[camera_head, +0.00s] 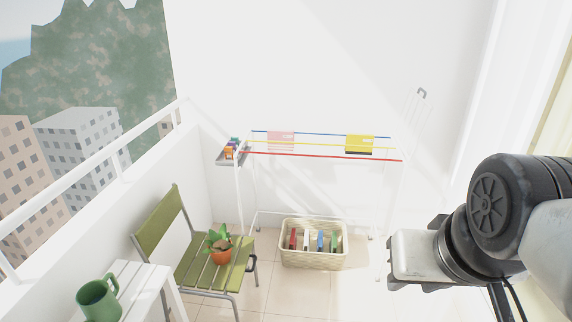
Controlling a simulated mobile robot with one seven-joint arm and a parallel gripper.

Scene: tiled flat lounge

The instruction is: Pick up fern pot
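The fern pot (221,256) is a small orange pot with a green leafy plant in it. It stands upright on the slatted seat of a green chair (197,268), toward the seat's right side. My gripper (390,268) is at the right of the view, well to the right of the fern pot and apart from it. It is seen from the side, and its fingers are mostly hidden, so I cannot tell whether it is open or shut. Nothing is seen held in it.
A white slatted table (137,283) with a green mug (98,300) is at the lower left. A drying rack (325,156) with cloths stands by the back wall. A beige crate (313,261) sits on the floor between the chair and my gripper. A white railing (90,180) runs along the left.

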